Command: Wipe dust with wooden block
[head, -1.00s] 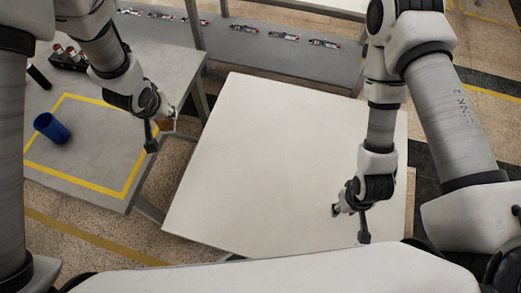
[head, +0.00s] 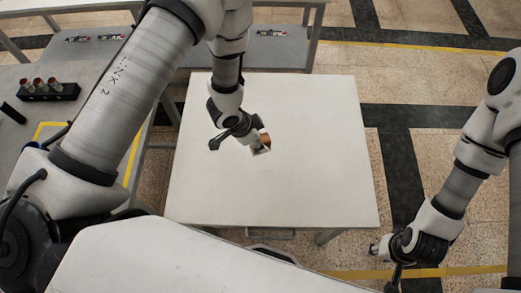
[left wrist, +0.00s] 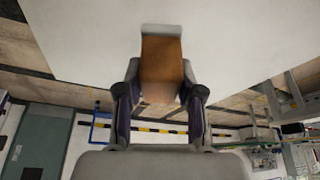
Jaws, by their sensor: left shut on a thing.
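A brown wooden block (head: 264,140) with a pale face at its end is held in my left gripper (head: 252,139), over the middle of the white table. In the left wrist view the block (left wrist: 161,65) sits between the two fingers of the left gripper (left wrist: 160,95), which are shut on it. The white table top (head: 320,180) looks plain, and I cannot make out dust on it. I cannot tell whether the block touches the table. My right gripper (head: 385,262) is off the table's front right corner, small and partly hidden; its fingers are unclear.
A grey table at left carries a black holder with several reddish-topped pieces (head: 48,90) and a yellow taped outline. A grey bench with small parts (head: 95,38) stands behind. The white table's surface is otherwise clear. Open floor lies to its right.

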